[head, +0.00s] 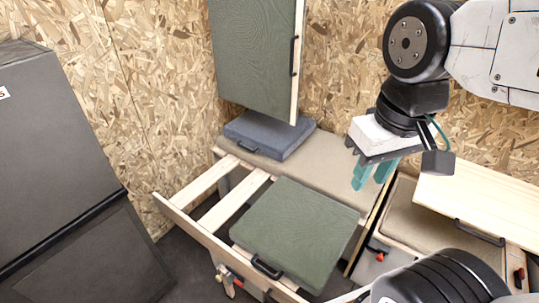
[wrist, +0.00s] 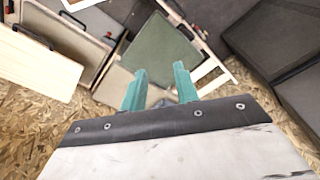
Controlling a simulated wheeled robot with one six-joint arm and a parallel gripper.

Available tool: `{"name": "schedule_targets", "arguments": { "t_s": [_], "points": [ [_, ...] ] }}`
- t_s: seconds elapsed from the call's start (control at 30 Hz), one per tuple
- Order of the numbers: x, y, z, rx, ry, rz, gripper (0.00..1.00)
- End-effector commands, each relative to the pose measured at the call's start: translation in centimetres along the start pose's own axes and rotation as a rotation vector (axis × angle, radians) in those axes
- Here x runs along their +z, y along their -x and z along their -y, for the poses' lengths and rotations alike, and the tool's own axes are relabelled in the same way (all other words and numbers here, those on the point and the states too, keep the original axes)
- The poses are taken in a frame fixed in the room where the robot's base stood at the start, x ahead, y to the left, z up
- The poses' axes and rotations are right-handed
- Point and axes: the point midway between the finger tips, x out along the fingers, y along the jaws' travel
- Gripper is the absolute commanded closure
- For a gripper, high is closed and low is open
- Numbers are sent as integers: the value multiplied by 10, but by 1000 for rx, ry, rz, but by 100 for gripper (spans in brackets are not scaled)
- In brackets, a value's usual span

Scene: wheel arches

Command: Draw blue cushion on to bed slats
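The blue cushion (head: 275,132) lies flat at the back of a beige bench top (head: 325,165), against the wall, with a dark handle (head: 247,147) on its front edge. The bed slats (head: 232,202) are pale wooden bars with dark gaps, at the front left of the bench. A green cushion (head: 300,225) with a black handle lies over their right part; it also shows in the wrist view (wrist: 160,48). My gripper (head: 372,174) has teal fingers, apart and empty, above the bench's right side, right of the blue cushion. Both fingers show in the wrist view (wrist: 159,88).
A green panel (head: 250,50) with a side handle stands upright just above the blue cushion. A large dark grey cabinet (head: 70,170) stands at left. At right are a pale wooden board (head: 485,200), a handle and another beige surface (head: 425,225). Dark floor shows at lower left.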

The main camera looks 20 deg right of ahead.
Motion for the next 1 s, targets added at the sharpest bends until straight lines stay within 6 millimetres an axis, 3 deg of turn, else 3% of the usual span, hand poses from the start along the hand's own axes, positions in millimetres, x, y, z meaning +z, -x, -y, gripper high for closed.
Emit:
{"name": "schedule_targets", "arguments": {
  "t_s": [0.23,0.37,0.47,0.67,0.87,1.0],
  "points": [
    [-5,0,0,-1,-9,-5,70],
    [-36,2,3,-6,-71,-34,70],
    [-82,1,6,-18,-167,-81,70],
    [-203,-16,10,-70,-420,-207,70],
    [-322,-58,15,-152,-677,-326,70],
    [-398,-101,18,-227,-856,-403,70]
  ]
}}
